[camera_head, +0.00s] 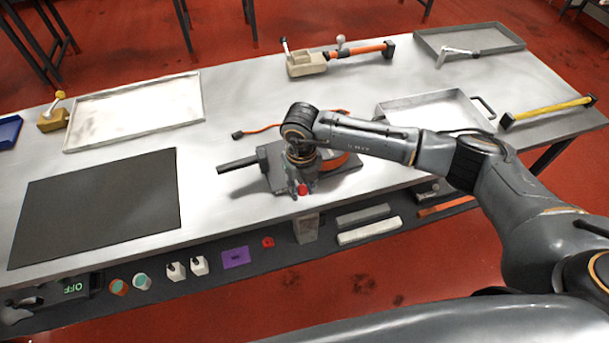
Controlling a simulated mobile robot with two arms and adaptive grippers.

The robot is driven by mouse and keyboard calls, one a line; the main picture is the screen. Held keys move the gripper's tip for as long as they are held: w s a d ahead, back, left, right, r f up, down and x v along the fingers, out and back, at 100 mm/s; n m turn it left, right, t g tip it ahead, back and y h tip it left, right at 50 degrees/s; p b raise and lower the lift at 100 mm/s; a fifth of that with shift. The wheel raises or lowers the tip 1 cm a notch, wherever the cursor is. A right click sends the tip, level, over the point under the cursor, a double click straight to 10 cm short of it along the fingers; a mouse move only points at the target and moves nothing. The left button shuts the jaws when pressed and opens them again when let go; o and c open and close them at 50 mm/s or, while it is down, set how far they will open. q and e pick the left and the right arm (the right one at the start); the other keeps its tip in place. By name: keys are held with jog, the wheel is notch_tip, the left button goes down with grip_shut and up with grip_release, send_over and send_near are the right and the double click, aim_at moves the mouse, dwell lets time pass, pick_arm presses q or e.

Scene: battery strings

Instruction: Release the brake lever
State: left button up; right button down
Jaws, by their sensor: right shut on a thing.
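A grey device (272,168) with a black bar handle (238,164) sticking out to the left sits near the front edge of the metal bench. My right gripper (301,186) points down over this device. It is shut at a small red knob (303,189), which seems to be the end of the brake lever. The rest of the lever is hidden by the gripper and wrist, so its angle cannot be told. An orange curved part (346,163) shows at the right of the device, partly behind my arm. My left gripper is not in view.
A black mat (95,208) and an empty white tray (135,110) lie to the left. A metal tray (432,108) and a yellow-handled tool (548,111) lie to the right. A front panel holds a purple plate (236,257) and several knobs.

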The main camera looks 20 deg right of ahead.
jog(key=shift+a+m, duration=0.35)
jog(key=shift+m, duration=0.25)
jog(key=shift+a, duration=0.1)
jog(key=shift+a+m, duration=0.45)
jog(key=shift+m, duration=0.35)
jog(key=shift+a+m, duration=0.25)
jog(key=shift+m, duration=0.25)
jog(key=shift+a+m+p, duration=0.3)
jog(key=shift+a+m, duration=0.1)
jog(key=shift+m, duration=0.3)
jog(key=c, duration=1.1)
grip_release()
jog(key=shift+w, duration=0.1)
